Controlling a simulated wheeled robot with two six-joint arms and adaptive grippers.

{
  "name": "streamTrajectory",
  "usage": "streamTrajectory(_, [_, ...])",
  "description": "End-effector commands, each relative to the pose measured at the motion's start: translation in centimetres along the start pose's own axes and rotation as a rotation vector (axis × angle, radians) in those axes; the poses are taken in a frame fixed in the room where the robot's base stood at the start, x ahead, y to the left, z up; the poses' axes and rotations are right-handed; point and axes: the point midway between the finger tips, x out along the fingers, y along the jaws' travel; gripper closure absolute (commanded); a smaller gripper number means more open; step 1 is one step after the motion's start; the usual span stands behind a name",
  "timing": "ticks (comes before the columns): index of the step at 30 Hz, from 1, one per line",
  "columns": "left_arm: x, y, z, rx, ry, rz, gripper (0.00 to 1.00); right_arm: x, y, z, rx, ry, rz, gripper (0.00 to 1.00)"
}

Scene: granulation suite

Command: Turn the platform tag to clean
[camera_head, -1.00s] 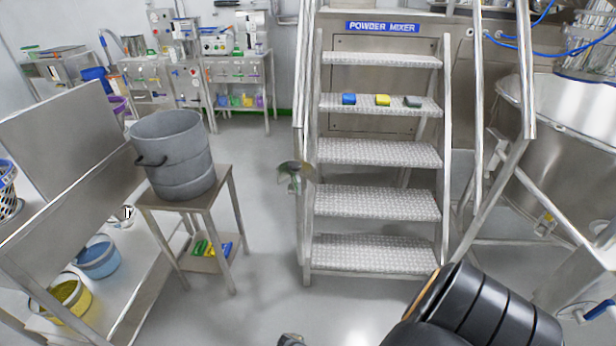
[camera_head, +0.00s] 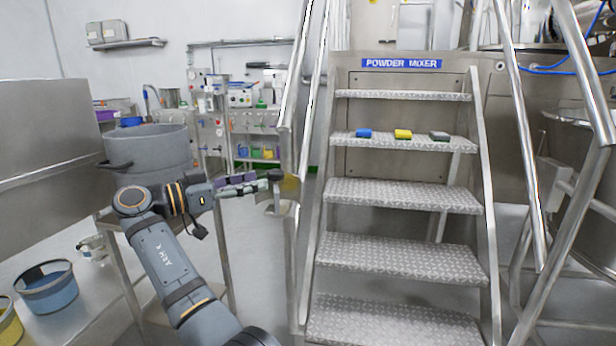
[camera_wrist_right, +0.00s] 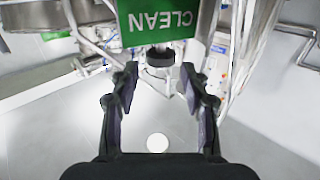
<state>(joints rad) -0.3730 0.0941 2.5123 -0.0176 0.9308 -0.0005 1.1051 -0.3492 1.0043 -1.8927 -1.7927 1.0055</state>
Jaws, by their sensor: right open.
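The platform tag (camera_head: 291,187) is a small plate at the left rail of the steps, seen at a slant in the head view. In the right wrist view, the tag (camera_wrist_right: 157,20) shows a green face reading CLEAN, upside down in that picture. A black knob (camera_wrist_right: 160,57) sits just below it. My right gripper (camera_head: 262,181) reaches toward the tag from the left. In the right wrist view, my right gripper (camera_wrist_right: 160,84) is open, with the knob near and between its fingertips; contact cannot be told. My left gripper is not in view.
The metal steps (camera_head: 400,197) carry blue, yellow and grey-green blocks on one tread. Handrails (camera_head: 520,140) flank them. A grey drum (camera_head: 150,150) stands on a table behind my arm. A blue bucket (camera_head: 47,288) is at lower left. Some floor (camera_head: 258,260) is clear.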

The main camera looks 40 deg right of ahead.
Motion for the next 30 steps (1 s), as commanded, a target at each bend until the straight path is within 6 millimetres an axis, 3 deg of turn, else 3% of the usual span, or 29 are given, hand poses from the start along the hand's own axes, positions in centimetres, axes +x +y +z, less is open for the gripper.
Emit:
streamTrajectory(5, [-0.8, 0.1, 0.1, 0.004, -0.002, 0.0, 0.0, 1.8, 0.0, 0.3, -0.001, 0.0, 0.002, 0.54])
streamTrajectory(12, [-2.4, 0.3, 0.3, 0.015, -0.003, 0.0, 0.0, 7.0, 0.0, 0.5, -0.003, 0.001, 0.002, 0.54])
streamTrajectory(18, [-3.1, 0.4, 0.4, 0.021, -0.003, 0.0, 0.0, 9.8, -0.1, 0.3, -0.004, 0.001, 0.0, 0.54])
streamTrajectory(29, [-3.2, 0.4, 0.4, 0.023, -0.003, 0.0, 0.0, 10.5, -0.1, 0.1, -0.006, 0.001, -0.003, 0.54])
streamTrajectory(30, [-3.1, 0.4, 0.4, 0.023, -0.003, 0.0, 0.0, 10.5, -0.1, 0.1, -0.006, 0.001, -0.003, 0.59])
